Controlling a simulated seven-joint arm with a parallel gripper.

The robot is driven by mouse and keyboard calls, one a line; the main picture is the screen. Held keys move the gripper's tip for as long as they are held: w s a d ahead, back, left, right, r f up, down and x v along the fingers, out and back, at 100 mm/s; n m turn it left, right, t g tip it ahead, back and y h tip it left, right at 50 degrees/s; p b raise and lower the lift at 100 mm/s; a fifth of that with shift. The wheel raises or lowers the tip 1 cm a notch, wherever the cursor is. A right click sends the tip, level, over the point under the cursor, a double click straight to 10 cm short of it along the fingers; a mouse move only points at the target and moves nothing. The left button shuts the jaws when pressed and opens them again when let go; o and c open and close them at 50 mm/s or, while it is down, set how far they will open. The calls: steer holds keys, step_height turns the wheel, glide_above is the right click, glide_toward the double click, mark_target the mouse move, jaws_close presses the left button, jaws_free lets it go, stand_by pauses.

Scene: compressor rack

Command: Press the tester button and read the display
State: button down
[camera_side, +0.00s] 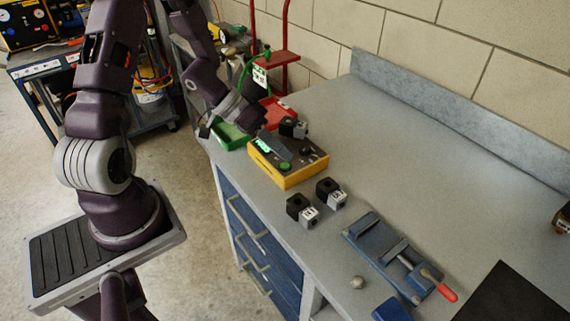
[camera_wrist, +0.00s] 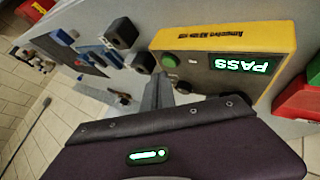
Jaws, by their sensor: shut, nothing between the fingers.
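The yellow tester (camera_side: 290,172) sits on the bench with a grey top, a green button and a small display. In the wrist view the tester (camera_wrist: 275,40) is upside down. Its display (camera_wrist: 246,65) is lit and reads "PASS" in green letters. The green button (camera_wrist: 169,61) is at the other end of the panel and is not covered. My gripper (camera_wrist: 158,82) is shut and empty, with its fingers close to the tester's button end; I cannot tell whether they touch it.
Two black-and-grey blocks (camera_side: 300,209) (camera_side: 329,191) stand in front of the tester, and another (camera_side: 293,127) is at its back. A blue-grey vise (camera_side: 372,243) is to the right. The bench's back right is clear.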

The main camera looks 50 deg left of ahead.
steer(key=shift+r, duration=2.5)
steer(key=w+a+r+t+y, duration=0.2)
steer(key=w+r+y, duration=0.1)
steer(key=r+y, duration=0.1)
step_height(320, 180, up, 10)
steer(key=n+t+y, duration=0.1)
steer(key=y, duration=0.5)
glide_above(281, 164)
steer(key=a, duration=0.5)
steer(key=s+d+g+h, duration=0.1)
steer(key=s+d, duration=0.4)
steer(key=s, duration=0.4)
steer(key=s+d+r+g+h, duration=0.1)
steer(key=s+d+g+h, duration=0.1)
steer(key=s+d, duration=0.4)
steer(key=s, duration=0.4)
steer(key=shift+d+g, duration=0.3)
steer(key=c, duration=2.2)
jaws_free()
steer(key=shift+r, duration=0.1)
